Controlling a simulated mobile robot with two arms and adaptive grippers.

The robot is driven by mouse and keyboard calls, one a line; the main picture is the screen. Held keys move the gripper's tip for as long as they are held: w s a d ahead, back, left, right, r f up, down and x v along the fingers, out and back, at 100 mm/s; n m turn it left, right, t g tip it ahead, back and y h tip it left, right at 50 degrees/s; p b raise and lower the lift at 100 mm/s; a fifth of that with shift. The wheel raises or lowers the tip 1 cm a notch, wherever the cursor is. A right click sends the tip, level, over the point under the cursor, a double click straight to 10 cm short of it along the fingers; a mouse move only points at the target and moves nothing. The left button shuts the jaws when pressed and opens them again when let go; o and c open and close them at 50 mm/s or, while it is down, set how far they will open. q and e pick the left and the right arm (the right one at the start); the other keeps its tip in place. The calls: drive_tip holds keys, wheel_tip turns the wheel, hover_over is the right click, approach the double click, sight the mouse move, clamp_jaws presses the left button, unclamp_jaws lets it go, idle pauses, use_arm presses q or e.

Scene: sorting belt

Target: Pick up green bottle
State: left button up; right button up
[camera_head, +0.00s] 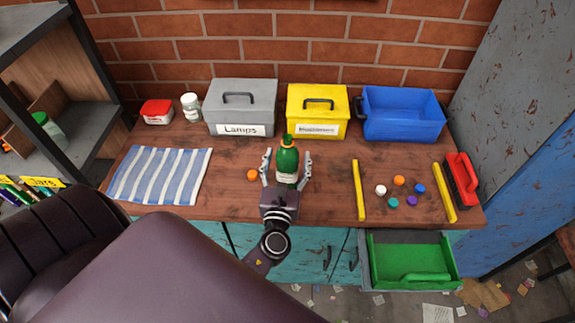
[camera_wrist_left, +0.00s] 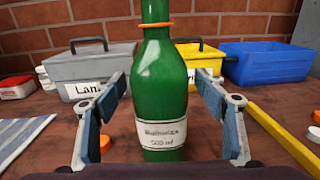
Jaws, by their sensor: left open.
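The green bottle (camera_head: 287,161) stands upright on the wooden table (camera_head: 235,190), in front of the grey and yellow boxes. It has a white label and an orange ring at its neck. My left gripper (camera_head: 286,166) is open, with one finger on each side of the bottle. In the left wrist view the bottle (camera_wrist_left: 160,85) stands between the open fingers (camera_wrist_left: 160,105), with a gap visible on both sides. The bottle's base is hidden behind the gripper body in the head view. My right gripper is not in view.
A grey box (camera_head: 242,107), a yellow box (camera_head: 317,112) and a blue bin (camera_head: 402,114) line the back. An orange cap (camera_head: 252,174) lies left of the gripper. Yellow bars (camera_head: 358,190) flank several caps at right. A striped cloth (camera_head: 160,176) lies left.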

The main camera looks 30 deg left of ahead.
use_arm(q)
drive_tip(key=shift+s, duration=0.1)
clamp_jaws()
drive_tip(key=shift+r, duration=0.1)
idle(0.3)
drive_tip(key=shift+r, duration=0.1)
